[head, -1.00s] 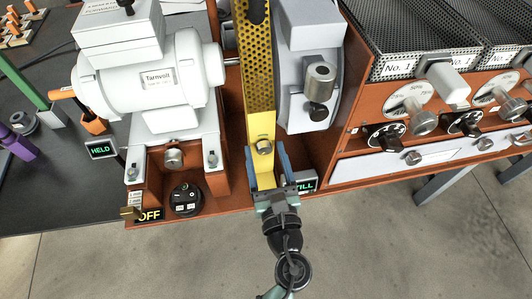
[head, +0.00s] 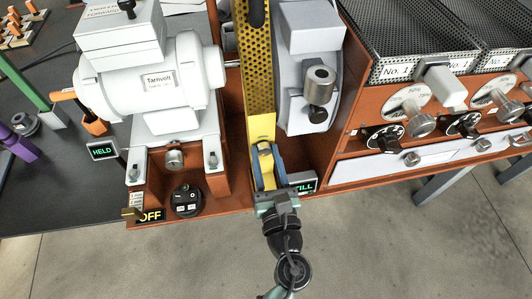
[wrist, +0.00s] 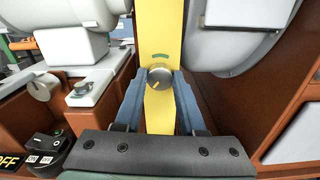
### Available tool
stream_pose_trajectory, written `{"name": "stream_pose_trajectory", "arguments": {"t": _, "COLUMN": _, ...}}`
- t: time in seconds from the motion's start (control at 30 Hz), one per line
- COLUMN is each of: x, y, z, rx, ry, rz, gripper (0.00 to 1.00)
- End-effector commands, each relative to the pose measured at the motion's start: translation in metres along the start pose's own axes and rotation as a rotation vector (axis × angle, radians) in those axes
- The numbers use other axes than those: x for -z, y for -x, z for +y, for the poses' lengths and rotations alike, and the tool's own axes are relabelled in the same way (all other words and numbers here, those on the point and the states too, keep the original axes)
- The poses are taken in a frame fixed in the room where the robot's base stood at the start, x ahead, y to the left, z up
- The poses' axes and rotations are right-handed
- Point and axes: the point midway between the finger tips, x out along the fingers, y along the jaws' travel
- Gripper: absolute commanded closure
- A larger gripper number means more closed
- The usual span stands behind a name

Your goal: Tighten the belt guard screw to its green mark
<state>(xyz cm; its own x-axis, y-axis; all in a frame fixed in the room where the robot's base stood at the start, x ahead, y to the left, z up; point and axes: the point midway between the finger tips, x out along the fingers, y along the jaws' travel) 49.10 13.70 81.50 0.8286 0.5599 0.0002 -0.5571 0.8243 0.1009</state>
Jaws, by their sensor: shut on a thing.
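The belt guard (head: 260,128) is a tall yellow plate with a perforated upper part. Its screw (wrist: 159,77) is a round grey knob low on the yellow face, with a yellow pointer line toward its lower left. A green mark (wrist: 160,57) lies on the guard just above the screw, and the pointer is away from it. My gripper (wrist: 160,80) is shut on the screw, one blue finger on each side.
A white motor (head: 150,80) stands left of the guard, with a black switch (head: 186,200) and an "OFF" sign (head: 150,215) below. A lit "HELD" sign (head: 103,151) is further left. A grey housing (head: 308,70) is close on the right. A lit sign (head: 303,184) is partly covered by my gripper.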

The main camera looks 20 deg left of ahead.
Motion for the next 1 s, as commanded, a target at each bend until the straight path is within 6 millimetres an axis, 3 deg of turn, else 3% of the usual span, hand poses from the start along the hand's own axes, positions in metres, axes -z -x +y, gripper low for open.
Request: {"name": "stream_pose_trajectory", "arguments": {"t": 1.0, "x": -0.0022, "y": 0.0002, "z": -0.0002, "rx": 0.000, "ry": -0.915, "rz": 0.002, "gripper": 1.00}}
